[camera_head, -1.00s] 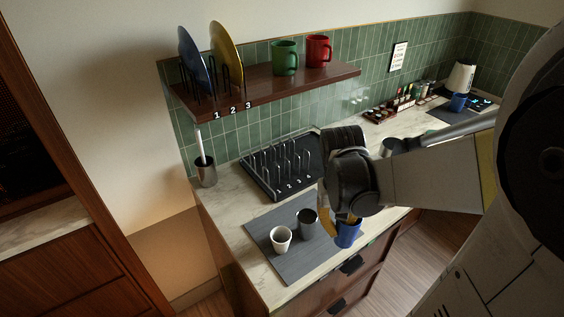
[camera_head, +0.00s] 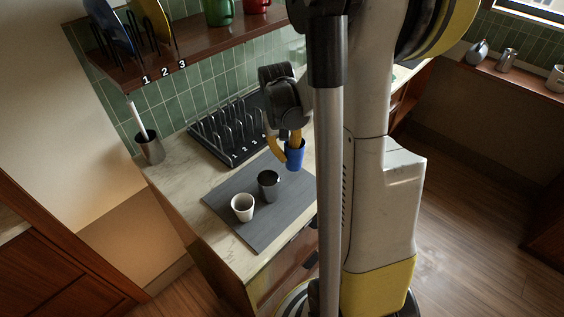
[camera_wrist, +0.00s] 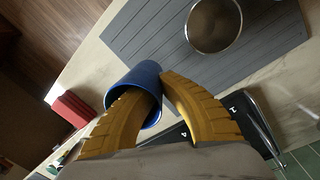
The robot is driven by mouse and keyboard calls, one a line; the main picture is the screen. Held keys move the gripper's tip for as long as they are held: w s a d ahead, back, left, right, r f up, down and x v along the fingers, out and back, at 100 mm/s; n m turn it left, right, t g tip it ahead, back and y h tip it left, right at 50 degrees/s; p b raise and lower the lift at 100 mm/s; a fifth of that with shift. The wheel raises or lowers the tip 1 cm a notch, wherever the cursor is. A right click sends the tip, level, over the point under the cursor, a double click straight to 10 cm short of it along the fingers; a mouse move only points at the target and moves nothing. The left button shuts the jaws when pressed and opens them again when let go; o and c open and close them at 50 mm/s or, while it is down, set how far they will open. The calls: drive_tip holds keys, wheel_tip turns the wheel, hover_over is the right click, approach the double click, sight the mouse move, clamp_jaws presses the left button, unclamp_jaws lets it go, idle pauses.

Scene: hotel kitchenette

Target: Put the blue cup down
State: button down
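The blue cup (camera_head: 295,154) is held by my gripper (camera_head: 284,150), whose yellow fingers are shut on its wall. In the wrist view my gripper (camera_wrist: 160,88) has one finger inside the mouth of the blue cup (camera_wrist: 140,75) and the other outside. The cup is roughly upright in the head view, by the right end of the grey mat (camera_head: 230,196); its gap above the surface cannot be judged. A dark grey cup (camera_head: 268,185) and a white cup (camera_head: 242,208) stand on the mat, left of the blue cup.
A black rack (camera_head: 215,137) with upright prongs stands behind the mat. A dark holder (camera_head: 150,148) is at the counter's left end. A shelf (camera_head: 200,50) with plates and mugs hangs above. A red block (camera_wrist: 72,108) shows in the wrist view. Bare mat lies in front of the cups.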

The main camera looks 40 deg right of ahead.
sight(286, 167)
drive_tip(key=shift+f+b, duration=0.6)
drive_tip(key=shift+f, duration=1.3)
drive_tip(key=shift+f, duration=0.1)
drive_tip(key=c, duration=1.6)
unclamp_jaws()
wheel_tip(286, 167, up, 12)
drive_tip(key=a+p, duration=0.1)
drive_tip(key=p, duration=0.2)
drive_tip(key=s+a+r+n+t, duration=0.1)
drive_tip(key=s+a+r+t, duration=0.1)
drive_tip(key=a, duration=0.5)
drive_tip(key=s+a+r+n+t, duration=0.2)
drive_tip(key=a+r+t, duration=0.1)
drive_tip(key=a, duration=0.5)
drive_tip(key=s+a+r+n+t, duration=0.2)
drive_tip(key=a+r, duration=0.1)
drive_tip(key=a, duration=0.4)
drive_tip(key=shift+s+a+r+t+y, duration=0.15)
drive_tip(key=shift+s+t+y, duration=0.15)
drive_tip(key=shift+y, duration=0.1)
